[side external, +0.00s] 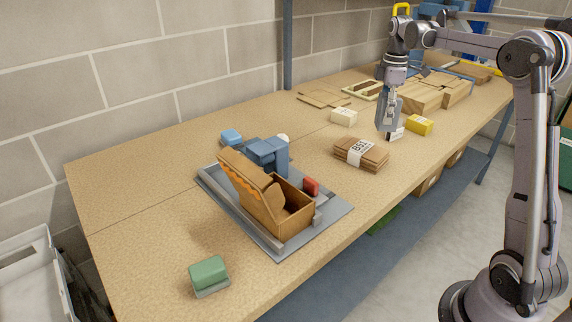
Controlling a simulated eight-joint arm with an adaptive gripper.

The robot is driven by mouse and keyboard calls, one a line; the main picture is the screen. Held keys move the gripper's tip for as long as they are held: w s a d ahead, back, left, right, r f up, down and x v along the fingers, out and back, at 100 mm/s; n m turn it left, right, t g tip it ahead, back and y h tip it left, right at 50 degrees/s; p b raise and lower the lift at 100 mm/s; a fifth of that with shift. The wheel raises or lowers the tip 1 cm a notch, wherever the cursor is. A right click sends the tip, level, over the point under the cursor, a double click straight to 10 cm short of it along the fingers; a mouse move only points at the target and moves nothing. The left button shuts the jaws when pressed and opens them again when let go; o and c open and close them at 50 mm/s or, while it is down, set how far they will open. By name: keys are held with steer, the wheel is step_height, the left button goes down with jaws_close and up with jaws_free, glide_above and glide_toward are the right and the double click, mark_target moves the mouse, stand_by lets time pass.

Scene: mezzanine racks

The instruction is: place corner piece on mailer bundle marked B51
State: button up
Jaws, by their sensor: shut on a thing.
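The mailer bundle (373,158) is a flat stack of brown mailers with a white band marked B51, lying on the table right of centre. My gripper (386,133) points down just beyond the bundle's far right end, above the table. It is shut on a small piece, which I take to be the corner piece; the fingers mostly hide it, so its shape is unclear. A small white patch shows right beside the fingertips; I cannot tell whether it belongs to the held piece. No corner piece shows on the bundle.
A cream block (343,117) and a yellow block (419,125) stand near my gripper. Brown cartons (422,97) lie behind. A grey fixture plate (330,217) with an open brown box (276,207) stands left of the bundle. A green block (208,272) lies at front left.

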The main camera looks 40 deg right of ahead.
steer(key=w+a+f, duration=0.2)
steer(key=w, duration=0.1)
steer(key=w+a+f, duration=0.1)
steer(key=shift+w+f, duration=0.2)
steer(key=shift+w, duration=0.2)
steer(key=shift+f, duration=2)
steer(key=shift+f, duration=0.15)
steer(key=o, duration=0.7)
steer(key=shift+o, duration=0.2)
